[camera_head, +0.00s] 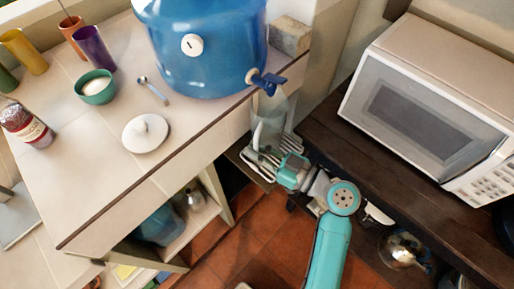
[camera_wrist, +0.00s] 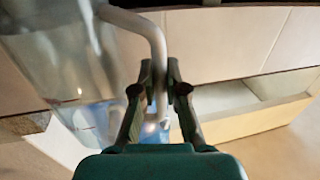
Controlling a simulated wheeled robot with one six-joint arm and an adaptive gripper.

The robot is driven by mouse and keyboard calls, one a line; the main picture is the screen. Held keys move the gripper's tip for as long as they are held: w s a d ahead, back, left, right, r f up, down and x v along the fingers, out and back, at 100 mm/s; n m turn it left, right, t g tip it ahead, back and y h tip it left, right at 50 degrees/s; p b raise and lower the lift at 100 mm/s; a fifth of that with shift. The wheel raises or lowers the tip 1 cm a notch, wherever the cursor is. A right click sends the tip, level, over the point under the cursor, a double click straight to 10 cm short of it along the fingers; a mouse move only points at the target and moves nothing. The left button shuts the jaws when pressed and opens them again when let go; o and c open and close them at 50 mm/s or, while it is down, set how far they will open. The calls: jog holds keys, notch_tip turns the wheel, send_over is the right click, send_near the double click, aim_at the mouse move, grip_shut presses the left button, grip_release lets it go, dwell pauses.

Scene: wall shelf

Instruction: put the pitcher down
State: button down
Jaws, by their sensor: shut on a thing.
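The clear pitcher (camera_head: 272,112) is at the counter's right end, below the tap (camera_head: 267,80) of the blue water dispenser (camera_head: 205,45). In the wrist view the see-through pitcher (camera_wrist: 70,60) fills the left side, with its pale handle (camera_wrist: 150,28) running down between my fingers. My gripper (camera_head: 268,158) is shut on that handle; its fingers also show in the wrist view (camera_wrist: 160,80). The pitcher's base is partly hidden by my gripper, so I cannot tell whether it touches the small ledge (camera_head: 249,172) there.
The tiled counter (camera_head: 95,175) holds a white lid (camera_head: 145,133), a green bowl (camera_head: 96,88), a spoon (camera_head: 152,90), a jar (camera_head: 25,125) and several cups. A microwave (camera_head: 430,100) stands on the dark shelf to the right. A metal pot (camera_head: 402,250) is lower right.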

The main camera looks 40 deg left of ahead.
jog(key=c, duration=1.2)
grip_release()
jog(key=shift+r, duration=0.2)
jog(key=w+d, duration=0.1)
jog(key=d, duration=1.1)
jog(key=shift+w, duration=0.2)
